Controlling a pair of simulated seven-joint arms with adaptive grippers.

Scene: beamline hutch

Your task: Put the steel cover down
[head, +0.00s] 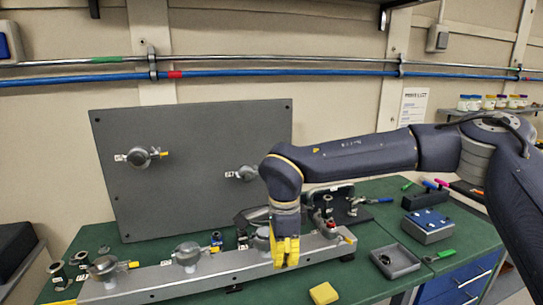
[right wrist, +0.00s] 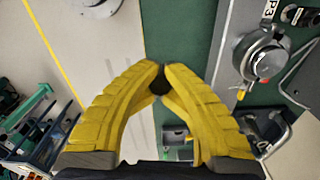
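My right gripper (head: 286,250) points down just in front of the long grey rail on the green bench. In the right wrist view its yellow fingers (right wrist: 162,72) come together at the tips. A small dark patch shows between them, and I see no cover in their grip. Several round steel caps sit along the rail, among them a left one (head: 102,267), a middle one (head: 187,254) and one behind my gripper, which shows with its P3 label in the wrist view (right wrist: 262,58). I cannot tell which one is the steel cover. My left gripper is out of view.
A grey upright panel (head: 200,120) with two steel caps stands behind the rail (head: 150,283). A yellow block (head: 323,293), an open grey tray (head: 402,263), a blue-topped box (head: 427,222) and a green-handled tool (head: 440,256) lie right. Bare bench lies around the yellow block.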

